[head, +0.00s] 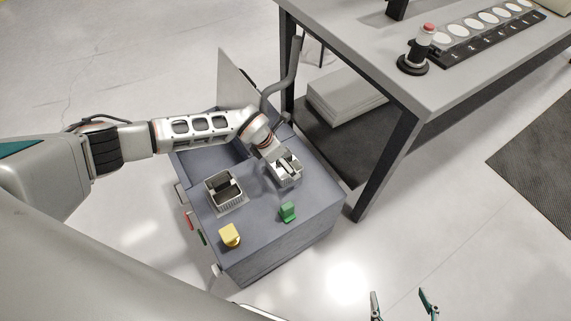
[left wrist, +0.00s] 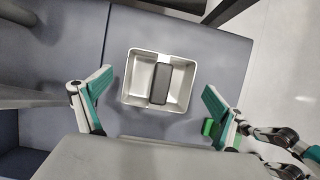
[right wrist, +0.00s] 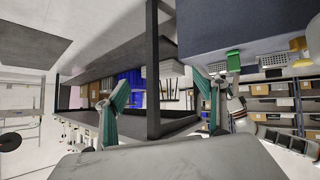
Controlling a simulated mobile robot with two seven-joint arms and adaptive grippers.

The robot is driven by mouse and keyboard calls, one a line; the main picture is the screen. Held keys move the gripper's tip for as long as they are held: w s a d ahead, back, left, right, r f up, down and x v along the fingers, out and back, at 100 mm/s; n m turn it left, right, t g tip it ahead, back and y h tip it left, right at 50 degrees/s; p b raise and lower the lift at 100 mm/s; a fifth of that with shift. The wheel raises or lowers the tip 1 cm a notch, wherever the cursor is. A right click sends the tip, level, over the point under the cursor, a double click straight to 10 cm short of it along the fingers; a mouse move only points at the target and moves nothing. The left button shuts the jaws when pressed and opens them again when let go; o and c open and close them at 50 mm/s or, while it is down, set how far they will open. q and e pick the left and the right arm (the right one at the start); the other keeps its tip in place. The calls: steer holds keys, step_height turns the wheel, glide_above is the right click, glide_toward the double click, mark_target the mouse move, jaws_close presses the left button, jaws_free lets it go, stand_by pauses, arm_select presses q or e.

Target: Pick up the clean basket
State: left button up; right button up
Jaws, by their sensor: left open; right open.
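Two small light baskets stand on a blue-grey cart top (head: 255,215) in the head view. One light basket (head: 291,180) is on the right, beside a green block (head: 287,212); the other basket (head: 225,204) is on the left, dark inside, near a yellow block (head: 230,235). Which is clean is not labelled. My left gripper, largely hidden in the head view, is open above the right basket; the left wrist view shows that basket (left wrist: 136,78) with a dark grey bar across it, between the spread fingers (left wrist: 156,80). My right gripper (head: 399,293) is open and empty, low over the floor.
A grey table (head: 440,90) with a red-topped button post (head: 428,35) and a row of white discs stands at the right. Its leg (head: 385,165) is close to the cart. A grey pipe (head: 292,70) rises behind the cart.

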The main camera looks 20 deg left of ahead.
arm_select(q)
steer(key=b+x, duration=0.2)
steer(key=x, duration=0.2)
steer(key=shift+d+f, duration=0.1)
steer(key=shift+f, duration=0.15)
steer(key=shift+w+d, duration=0.1)
steer(key=shift+w, duration=0.2)
steer(key=shift+r, duration=0.2)
steer(key=c, duration=1.3)
arm_select(e)
steer(key=shift+w+a+r+t+y, duration=0.3)
steer(key=shift+w+a+r, duration=0.35)
steer(key=shift+a, duration=0.25)
